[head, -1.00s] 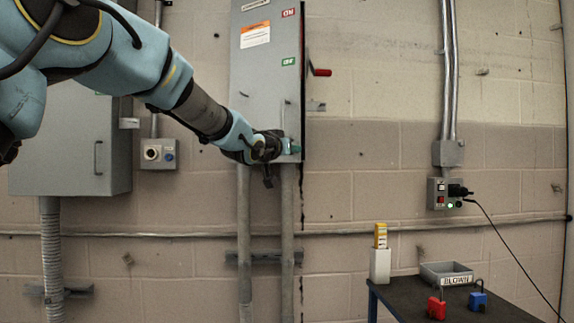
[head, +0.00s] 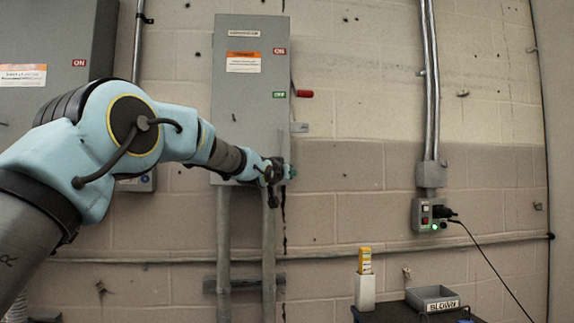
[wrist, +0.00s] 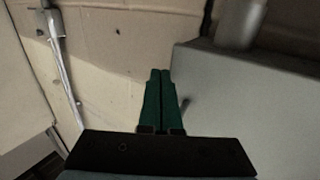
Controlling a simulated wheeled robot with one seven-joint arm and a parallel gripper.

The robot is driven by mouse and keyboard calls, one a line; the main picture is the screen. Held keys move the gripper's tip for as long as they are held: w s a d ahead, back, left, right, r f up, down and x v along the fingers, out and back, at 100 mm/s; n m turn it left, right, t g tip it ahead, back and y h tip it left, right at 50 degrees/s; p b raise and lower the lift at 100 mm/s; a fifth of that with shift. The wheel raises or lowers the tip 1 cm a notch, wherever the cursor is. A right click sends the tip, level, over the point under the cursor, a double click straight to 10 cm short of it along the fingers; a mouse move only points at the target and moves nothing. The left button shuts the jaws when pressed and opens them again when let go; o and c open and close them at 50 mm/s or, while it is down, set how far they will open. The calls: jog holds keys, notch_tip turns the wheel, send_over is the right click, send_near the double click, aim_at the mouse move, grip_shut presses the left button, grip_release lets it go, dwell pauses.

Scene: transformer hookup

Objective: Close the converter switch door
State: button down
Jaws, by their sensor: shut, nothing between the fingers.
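The grey switch box (head: 250,70) hangs on the block wall in the head view, with its door (head: 243,125) across the front. The door looks flush or nearly so; a small gap cannot be ruled out. A red lever (head: 304,93) sticks out at its right side, by the green OFF label. My gripper (head: 290,172) is at the box's lower right corner, its green fingers together and empty. In the wrist view the shut fingers (wrist: 160,98) are beside a grey box surface (wrist: 235,100). Whether they touch it cannot be told.
A larger grey box (head: 50,45) is at the upper left, partly behind my arm. Conduits (head: 268,250) run down below the switch box. A small outlet box (head: 425,215) with a black plug is at right. A yellow-topped holder (head: 365,290) and a grey bin (head: 432,299) stand below.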

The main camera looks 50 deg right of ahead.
jog(key=shift+w+d+p, duration=0.7)
jog(key=shift+w+d, duration=0.05)
jog(key=shift+d, duration=0.2)
jog(key=shift+a+f, duration=0.1)
